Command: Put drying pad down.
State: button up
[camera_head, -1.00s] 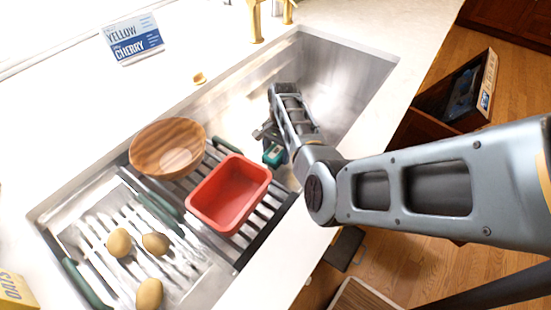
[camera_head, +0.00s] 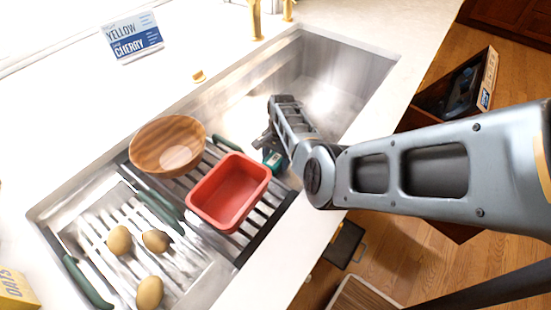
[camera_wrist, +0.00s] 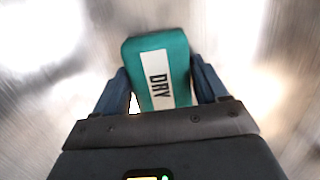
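The drying pad is a teal-green block with a white label reading "DRY". In the wrist view the drying pad (camera_wrist: 178,72) sits between the two fingers of my gripper (camera_wrist: 160,85), which press against its sides. In the head view only part of the pad (camera_head: 272,158) shows beside my arm, inside the sink near the rack's right end. My gripper is mostly hidden there by my arm links. The blurred metal sink surface lies beneath the pad in the wrist view. I cannot tell whether the pad touches it.
A rack (camera_head: 280,205) in the left of the sink holds a red tub (camera_head: 230,225), with a wooden bowl (camera_head: 150,135) behind it. Several potato-like items (camera_head: 119,240) lie at the left. The sink's right basin (camera_head: 335,85) is clear. A sign (camera_head: 133,37) stands on the back counter.

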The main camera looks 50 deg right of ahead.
jog(key=o, duration=0.3)
jog(key=shift+o, duration=0.2)
notch_tip(320, 180, up, 12)
jog(key=d, duration=0.1)
jog(key=shift+d, duration=0.4)
jog(key=shift+w+d+r, duration=0.1)
